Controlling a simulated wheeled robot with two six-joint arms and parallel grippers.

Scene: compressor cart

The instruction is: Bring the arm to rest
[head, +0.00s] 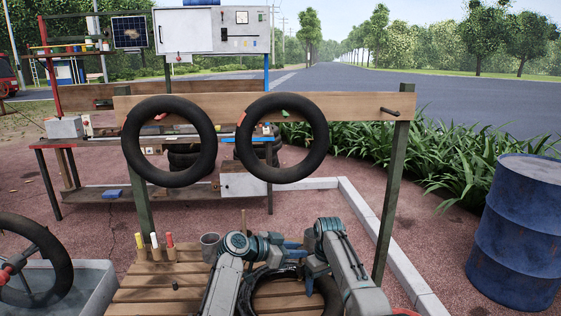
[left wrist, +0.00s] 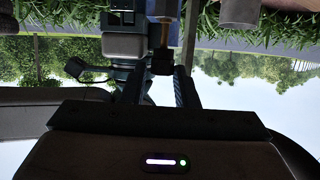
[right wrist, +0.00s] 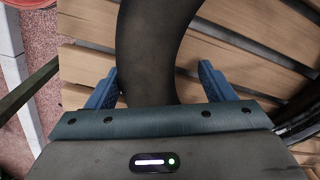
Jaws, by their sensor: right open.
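My left gripper (head: 295,250) is above the slatted wooden table. In the left wrist view (left wrist: 158,90) its two dark fingers stand apart; a dark shape shows between them, and I cannot tell whether it is held. My right gripper (head: 316,268) is lower, over the right part of a black tyre (head: 329,290) lying on the table. In the right wrist view its blue fingers (right wrist: 160,88) are open on either side of the tyre's band (right wrist: 155,45), with a gap on the right side. My arms hide part of the tyre.
Two tyres (head: 129,140) (head: 323,140) hang on a wooden rail (head: 350,105). Markers (head: 170,245) and a grey cup (head: 210,247) stand on the slatted table (head: 150,290). A blue barrel (head: 515,230) stands right, and a wheel (head: 62,270) in a grey tub (head: 95,285) left.

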